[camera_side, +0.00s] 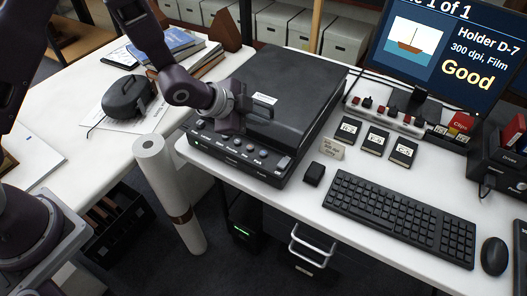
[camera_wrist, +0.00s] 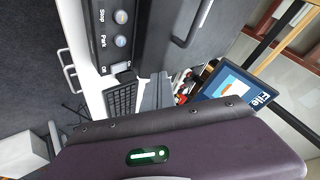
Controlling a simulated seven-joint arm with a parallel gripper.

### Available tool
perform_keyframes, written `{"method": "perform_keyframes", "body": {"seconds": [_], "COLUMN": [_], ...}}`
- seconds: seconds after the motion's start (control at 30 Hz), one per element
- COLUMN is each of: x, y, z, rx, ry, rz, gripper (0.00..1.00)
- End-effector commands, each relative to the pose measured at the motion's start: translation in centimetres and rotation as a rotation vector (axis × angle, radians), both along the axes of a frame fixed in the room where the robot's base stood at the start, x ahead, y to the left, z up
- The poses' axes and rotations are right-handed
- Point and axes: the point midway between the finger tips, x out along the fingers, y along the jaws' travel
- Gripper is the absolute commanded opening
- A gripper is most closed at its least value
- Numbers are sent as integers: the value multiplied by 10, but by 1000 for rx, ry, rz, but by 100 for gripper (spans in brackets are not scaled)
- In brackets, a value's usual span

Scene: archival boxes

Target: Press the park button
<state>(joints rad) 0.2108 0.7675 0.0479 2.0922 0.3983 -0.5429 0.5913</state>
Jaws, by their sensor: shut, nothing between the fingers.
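The park button (camera_wrist: 121,41) is a round knob beside the label "Park" on the scanner's front panel in the wrist view. It sits between the stop button (camera_wrist: 121,17) and the on/off switch (camera_wrist: 122,68). In the side view the park button (camera_side: 264,153) is near the right end of the row, left of the switch (camera_side: 284,162). I cannot tell whether the fingertips touch the panel.
The scanner lid has a raised handle (camera_side: 272,127) near the front. A small black block (camera_side: 314,174), a keyboard (camera_side: 400,214) and a mouse (camera_side: 494,256) lie to the right. The monitor (camera_side: 450,50) reads "Good". A paper roll (camera_side: 170,190) stands in front of the desk gap.

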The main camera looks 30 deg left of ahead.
Motion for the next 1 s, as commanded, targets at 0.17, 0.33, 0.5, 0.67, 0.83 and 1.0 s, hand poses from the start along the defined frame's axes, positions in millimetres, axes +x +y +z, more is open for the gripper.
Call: {"method": "perform_keyframes", "body": {"seconds": [0.17,0.33,0.5,0.67,0.83,1.0], "x": [-1,0,-1,0,0,0], "y": [0,0,0,0,0,0], "z": [-21,-47,-69,-82,-86,-86], "rx": [2,1,1,1,1,1], "ry": [5,4,3,1,0,0], "rz": [0,1,1,0,1,1], "gripper": [0,0,0,0,0,0]}}
